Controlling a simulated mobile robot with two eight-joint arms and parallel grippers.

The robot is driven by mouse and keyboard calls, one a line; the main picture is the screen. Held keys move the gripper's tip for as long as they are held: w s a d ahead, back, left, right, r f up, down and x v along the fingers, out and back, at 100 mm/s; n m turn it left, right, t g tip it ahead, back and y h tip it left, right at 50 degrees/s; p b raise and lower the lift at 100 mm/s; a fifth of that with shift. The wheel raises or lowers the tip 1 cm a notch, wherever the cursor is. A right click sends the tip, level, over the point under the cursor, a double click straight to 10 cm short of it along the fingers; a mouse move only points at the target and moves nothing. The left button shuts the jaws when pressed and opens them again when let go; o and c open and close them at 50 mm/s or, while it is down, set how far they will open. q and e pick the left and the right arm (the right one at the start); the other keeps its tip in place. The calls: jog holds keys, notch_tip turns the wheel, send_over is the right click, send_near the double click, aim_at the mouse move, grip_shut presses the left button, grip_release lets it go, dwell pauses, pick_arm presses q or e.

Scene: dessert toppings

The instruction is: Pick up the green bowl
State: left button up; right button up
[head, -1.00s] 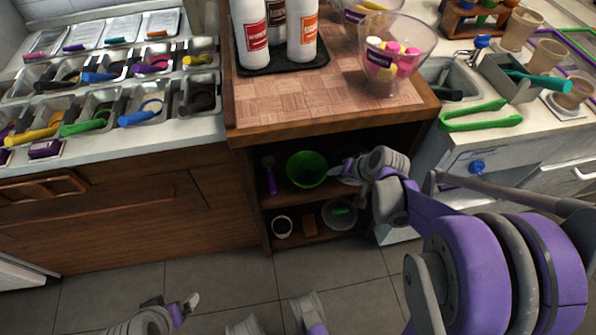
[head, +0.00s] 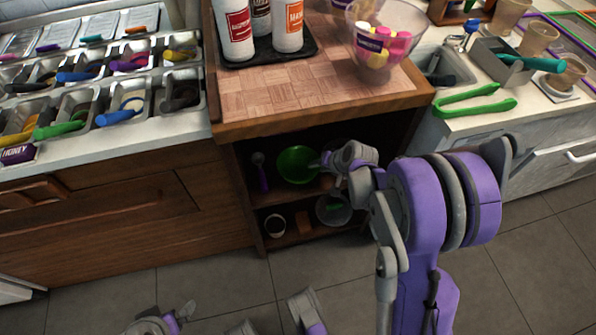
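The green bowl (head: 296,165) sits on the upper shelf of the open wooden cabinet, under the tiled counter. My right gripper (head: 326,162) reaches into the cabinet from the right, with its fingertips at or very near the bowl's right rim. I cannot tell whether they touch it or how far apart the fingers are. My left gripper (head: 187,310) is low at the bottom left, above the floor and away from the cabinet. Its finger shows only partly, so its opening is unclear.
A purple-handled utensil (head: 262,172) stands left of the bowl. The lower shelf holds a white cup (head: 275,225) and a clear bowl (head: 333,210). The wooden counter edge (head: 320,112) overhangs the shelf. Green tongs (head: 474,101) lie on the right counter. The floor in front is clear.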

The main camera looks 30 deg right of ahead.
jog(key=shift+w+f, duration=0.3)
jog(key=shift+f, duration=0.15)
jog(key=shift+r, duration=0.1)
grip_shut()
dwell(1.0)
